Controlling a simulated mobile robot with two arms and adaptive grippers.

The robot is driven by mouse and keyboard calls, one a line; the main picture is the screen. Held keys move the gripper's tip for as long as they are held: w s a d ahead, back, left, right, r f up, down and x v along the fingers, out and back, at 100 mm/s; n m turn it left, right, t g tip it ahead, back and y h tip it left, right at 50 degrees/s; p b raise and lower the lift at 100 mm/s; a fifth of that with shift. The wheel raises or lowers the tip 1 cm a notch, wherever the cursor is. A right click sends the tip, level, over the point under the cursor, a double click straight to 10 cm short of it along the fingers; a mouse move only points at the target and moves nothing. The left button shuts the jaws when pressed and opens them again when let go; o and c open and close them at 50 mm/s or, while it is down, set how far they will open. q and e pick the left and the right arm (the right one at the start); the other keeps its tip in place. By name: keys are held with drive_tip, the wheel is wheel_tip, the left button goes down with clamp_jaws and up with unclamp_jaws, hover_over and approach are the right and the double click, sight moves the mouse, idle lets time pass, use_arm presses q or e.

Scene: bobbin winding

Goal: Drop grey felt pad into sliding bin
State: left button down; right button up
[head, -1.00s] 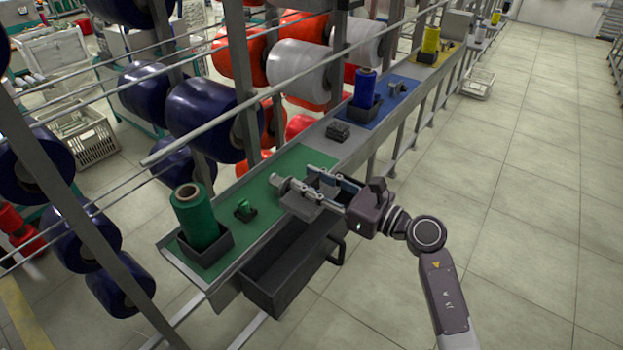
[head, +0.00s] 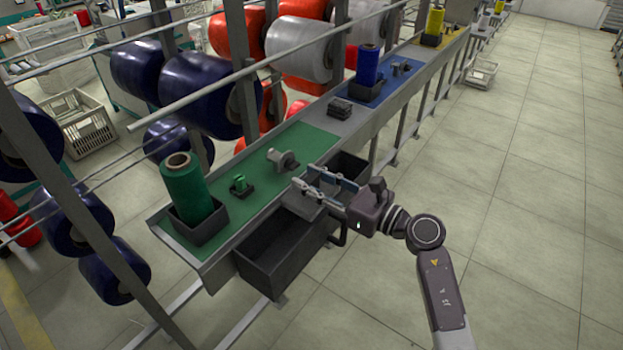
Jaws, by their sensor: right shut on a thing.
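My right gripper (head: 328,187) is shut on a flat grey piece, the grey felt pad (head: 309,204), held near its fingertips. It hangs in the air at the front edge of the green-topped shelf, by the inner end of the dark sliding bin. The dark bin (head: 270,275) hangs below the shelf's front edge, its open top showing, with a handle at its right end. The gripper and pad hide part of this area. A dark open box section (head: 352,166) shows beyond the gripper; I cannot tell whether it belongs to the same bin. My left gripper is not in view.
On the green mat (head: 240,215) stand a green thread cone (head: 183,180) in a dark holder, a small green part (head: 239,186) and a grey winder part (head: 283,160). A small dark block (head: 340,108) sits farther along the shelf.

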drive_tip(key=o, duration=1.2)
drive_tip(key=shift+o, duration=0.2)
